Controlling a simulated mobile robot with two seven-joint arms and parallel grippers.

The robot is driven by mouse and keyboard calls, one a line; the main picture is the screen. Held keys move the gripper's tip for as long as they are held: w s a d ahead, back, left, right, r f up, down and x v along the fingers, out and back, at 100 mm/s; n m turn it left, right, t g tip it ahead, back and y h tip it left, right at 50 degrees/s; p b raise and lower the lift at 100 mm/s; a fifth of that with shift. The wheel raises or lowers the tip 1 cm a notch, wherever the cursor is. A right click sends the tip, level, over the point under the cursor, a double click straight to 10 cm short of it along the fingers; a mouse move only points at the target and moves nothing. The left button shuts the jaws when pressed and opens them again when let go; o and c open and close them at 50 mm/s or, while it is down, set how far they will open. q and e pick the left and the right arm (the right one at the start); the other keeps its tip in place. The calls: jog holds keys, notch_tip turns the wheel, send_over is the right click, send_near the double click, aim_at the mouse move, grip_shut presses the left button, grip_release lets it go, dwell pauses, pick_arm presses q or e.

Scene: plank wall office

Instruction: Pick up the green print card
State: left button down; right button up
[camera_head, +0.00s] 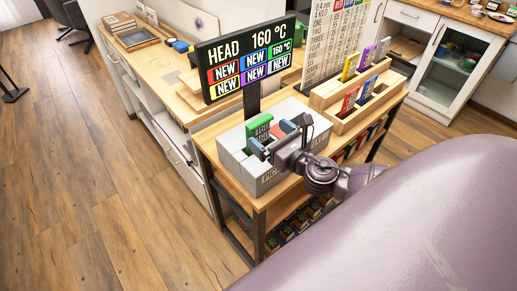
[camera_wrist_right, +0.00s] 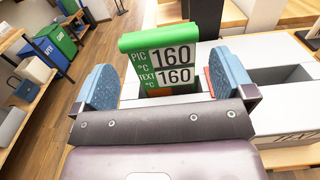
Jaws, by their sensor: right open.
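The green print card (camera_head: 259,128) stands upright in a slot of the grey box (camera_head: 238,172) on the wooden stand. In the right wrist view the card (camera_wrist_right: 160,68) shows "PIC 160" and "TEXT 160" and sits between the two blue finger pads. My right gripper (camera_head: 281,139) is open at the card, with a finger on either side of it (camera_wrist_right: 165,85). Gaps show between the pads and the card in the wrist view, and the card's lower part is hidden. My left gripper is not in view.
A red piece (camera_head: 287,127) shows beside the green card, partly hidden by a finger. The "HEAD 160 °C" sign (camera_head: 248,59) stands close behind the box. A wooden rack (camera_head: 345,122) of coloured cards is to the right. Floor (camera_head: 80,180) at left is clear.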

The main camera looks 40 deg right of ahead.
aim_at(260, 126)
jog(key=w, duration=0.4)
jog(key=shift+a+r, duration=0.1)
jog(key=shift+r, duration=0.05)
jog(key=shift+w, duration=0.55)
